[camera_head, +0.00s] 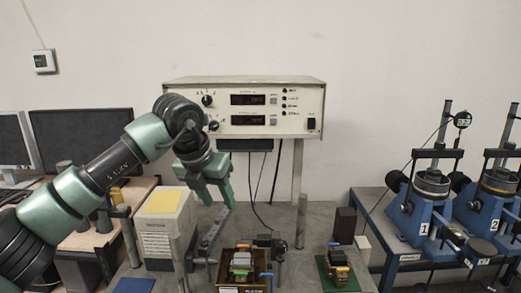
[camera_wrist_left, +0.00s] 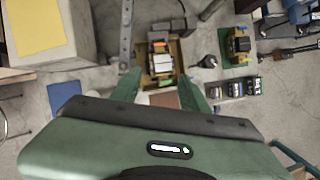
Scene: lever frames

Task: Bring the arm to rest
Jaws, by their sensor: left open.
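My left arm comes in from the left, and its green gripper (camera_head: 217,200) hangs over the bench, jaws apart and empty. In the left wrist view the two green fingers (camera_wrist_left: 160,90) stand apart, with a tray (camera_wrist_left: 147,81) holding a small device visible beyond and between them. In the head view this tray (camera_head: 230,289) lies below and slightly right of the gripper. The gripper appears to touch nothing. My right gripper is in neither view.
Blue lever frames numbered 1 (camera_head: 424,228) and 2 (camera_head: 487,237) stand on a right-hand table. A metering box (camera_head: 245,110) stands behind my gripper. A white block with a yellow top (camera_head: 163,202) is at left. A green mat (camera_head: 343,286) carries another device.

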